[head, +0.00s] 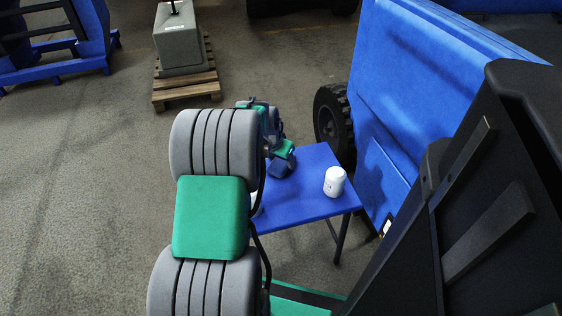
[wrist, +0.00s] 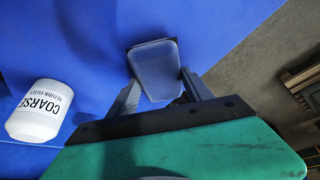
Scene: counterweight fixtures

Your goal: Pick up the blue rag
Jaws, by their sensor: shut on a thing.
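In the wrist view my gripper (wrist: 160,80) is shut on the blue rag (wrist: 157,68), a muted blue piece with rounded corners between the two dark fingers. Behind it is the brighter blue table top. In the head view my gripper (head: 279,168) is over the far left part of the blue table (head: 300,206). The rag is hard to pick out there, blue against blue with my arm partly in front. I cannot tell whether the rag touches the table.
A large blue machine (head: 420,90) with a black tyre (head: 333,124) is just beyond. A pallet (head: 186,87) bears a grey block (head: 180,40).

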